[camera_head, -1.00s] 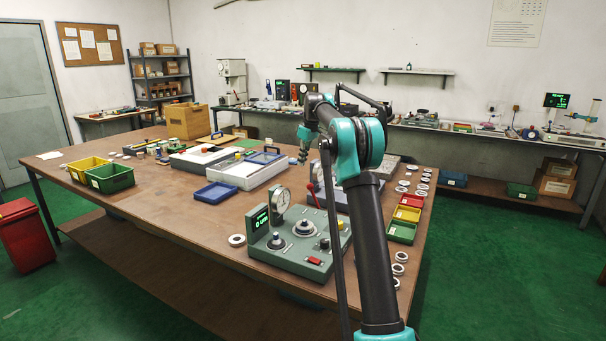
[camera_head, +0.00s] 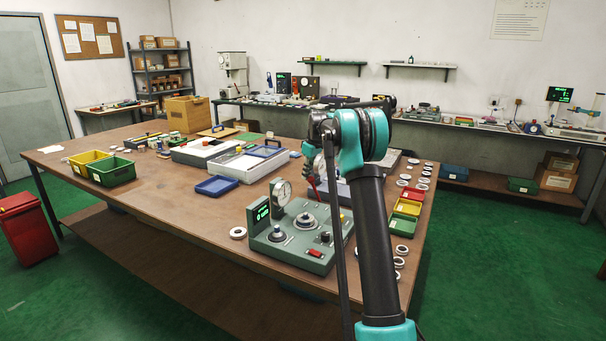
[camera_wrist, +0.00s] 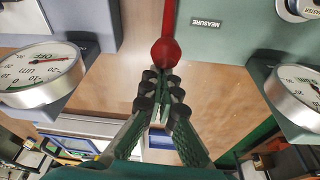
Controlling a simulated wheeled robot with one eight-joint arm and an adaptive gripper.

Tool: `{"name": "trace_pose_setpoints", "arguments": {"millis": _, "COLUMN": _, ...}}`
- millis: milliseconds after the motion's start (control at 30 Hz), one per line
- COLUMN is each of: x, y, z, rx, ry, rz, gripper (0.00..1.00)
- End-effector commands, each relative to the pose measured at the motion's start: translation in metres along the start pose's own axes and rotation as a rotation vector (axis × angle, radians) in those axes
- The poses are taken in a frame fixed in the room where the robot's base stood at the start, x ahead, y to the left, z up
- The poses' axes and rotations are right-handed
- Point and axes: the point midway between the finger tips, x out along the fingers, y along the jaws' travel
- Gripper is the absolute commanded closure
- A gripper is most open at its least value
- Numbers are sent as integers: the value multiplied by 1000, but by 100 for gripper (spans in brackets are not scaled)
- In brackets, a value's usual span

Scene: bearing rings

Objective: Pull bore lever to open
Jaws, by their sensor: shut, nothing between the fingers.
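The red lever with a round ball knob (camera_wrist: 166,52) hangs into the top middle of the wrist view, and its red arm shows in the head view (camera_head: 313,187). My gripper (camera_wrist: 165,82) is shut and empty, with its fingertips just below the ball knob in the wrist view. I cannot tell whether they touch it. In the head view my gripper (camera_head: 309,155) is above the lever, partly hidden by my arm. A grey-blue gauge unit (camera_head: 342,190) stands by the lever, mostly hidden behind my arm. A MEASURE label (camera_wrist: 206,23) shows to the right of the lever.
A green gauge station (camera_head: 295,259) with a dial (camera_head: 281,192) and lit display stands in front. Two round dials flank the gripper, one left (camera_wrist: 40,73) and one right (camera_wrist: 296,92). A blue tray (camera_head: 216,186), small coloured bins (camera_head: 408,207) and several rings lie on the table (camera_head: 190,222).

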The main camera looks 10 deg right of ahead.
Motion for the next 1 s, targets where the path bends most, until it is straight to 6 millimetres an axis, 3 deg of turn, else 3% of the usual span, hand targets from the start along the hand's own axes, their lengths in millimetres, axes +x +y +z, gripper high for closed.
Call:
{"name": "trace_pose_setpoints", "arguments": {"millis": 567, "x": -6, "y": 2, "z": 8, "rx": 5, "ry": 51, "rz": -6, "gripper": 100}}
{"name": "trace_pose_setpoints", "arguments": {"millis": 1000, "x": -32, "y": 10, "z": 52, "rx": 24, "ry": 380, "rz": -51, "gripper": 100}}
